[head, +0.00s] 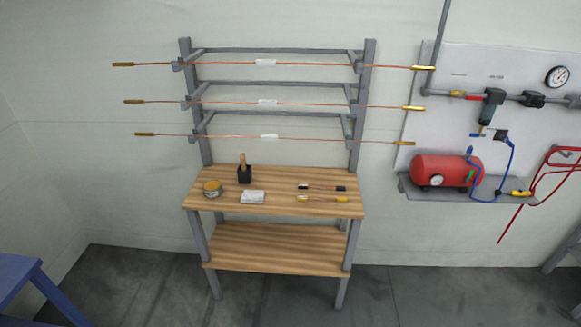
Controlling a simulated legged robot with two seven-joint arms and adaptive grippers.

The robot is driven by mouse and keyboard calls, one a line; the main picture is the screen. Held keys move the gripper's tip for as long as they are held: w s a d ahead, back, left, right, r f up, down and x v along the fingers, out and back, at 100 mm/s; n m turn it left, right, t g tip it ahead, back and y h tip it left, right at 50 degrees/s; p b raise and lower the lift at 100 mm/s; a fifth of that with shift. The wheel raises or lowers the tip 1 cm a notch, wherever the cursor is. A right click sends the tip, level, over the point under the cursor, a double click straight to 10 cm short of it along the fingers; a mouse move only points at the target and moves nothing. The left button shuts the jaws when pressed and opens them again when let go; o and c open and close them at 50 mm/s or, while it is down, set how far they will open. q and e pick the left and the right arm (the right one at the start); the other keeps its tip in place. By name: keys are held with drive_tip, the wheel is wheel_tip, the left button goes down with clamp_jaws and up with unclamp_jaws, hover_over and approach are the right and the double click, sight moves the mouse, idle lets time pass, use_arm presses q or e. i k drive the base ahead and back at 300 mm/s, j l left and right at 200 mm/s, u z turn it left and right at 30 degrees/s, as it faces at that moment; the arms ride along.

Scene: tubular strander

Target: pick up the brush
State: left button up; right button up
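A brush (244,171) with a wooden handle and a dark, wide lower part stands upright toward the back left of the wooden tabletop (270,178). Whether the dark part is bristles or a holder is too small to tell. Nothing touches or covers it from the front. Neither of my grippers shows in the head view.
Beside the brush are a tin (212,188), a folded white cloth (253,197) and marker-like tools (321,188). Racks of copper rods (265,62) stand behind. A red tank (445,171) sits right; a blue stand (20,280) is lower left. Floor in front is clear.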

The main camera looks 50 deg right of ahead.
sight(242, 155)
drive_tip(key=z, duration=1.3)
drive_tip(key=u, duration=2.9)
drive_tip(key=z, duration=2.9)
drive_tip(key=i, duration=0.05)
